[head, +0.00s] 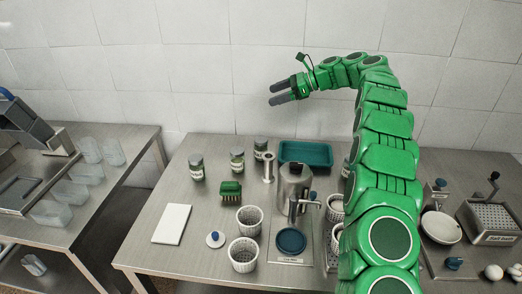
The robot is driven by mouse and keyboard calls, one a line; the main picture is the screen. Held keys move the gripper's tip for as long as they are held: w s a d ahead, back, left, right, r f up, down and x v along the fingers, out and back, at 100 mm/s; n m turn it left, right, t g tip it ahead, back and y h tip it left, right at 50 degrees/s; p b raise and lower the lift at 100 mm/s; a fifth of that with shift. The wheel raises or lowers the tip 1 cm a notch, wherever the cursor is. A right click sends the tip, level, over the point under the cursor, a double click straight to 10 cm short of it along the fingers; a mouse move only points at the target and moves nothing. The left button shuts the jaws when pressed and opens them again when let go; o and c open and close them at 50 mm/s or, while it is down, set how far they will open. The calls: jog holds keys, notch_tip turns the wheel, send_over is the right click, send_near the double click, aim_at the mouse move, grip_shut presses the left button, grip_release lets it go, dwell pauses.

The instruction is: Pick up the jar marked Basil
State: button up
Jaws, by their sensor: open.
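Several small labelled jars with dark lids stand upright toward the back left of the steel table. One jar is leftmost (196,167), a second jar (237,160) is right of it, and a third jar (261,148) is farther back. Their labels are too small to read, so I cannot tell which is marked Basil. Another jar-like item is partly hidden behind my arm, right of the teal tray. My green gripper (272,94) is raised above the back of the table, pointing left, open and empty. It is apart from all the jars.
A teal tray (306,153), a green brush (230,190), a white board (172,224) and perforated white baskets (243,255) stand on the table. A metal machine (295,185) is at the middle. A tiled wall is behind. Bare table shows at the front left.

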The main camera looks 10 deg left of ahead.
jog(key=shift+w+f, duration=0.6)
jog(key=shift+w, duration=0.05)
send_near(257, 144)
jog(key=w+a+f, duration=0.2)
jog(key=f, duration=0.1)
jog(key=shift+w+f, duration=0.1)
jog(key=shift+r+x, duration=0.15)
jog(key=shift+x, duration=1.8)
jog(key=shift+r+x, duration=0.15)
jog(key=shift+x, duration=1.8)
jog(key=shift+a, duration=0.1)
jog(key=shift+c, duration=0.3)
jog(key=c, duration=1.1)
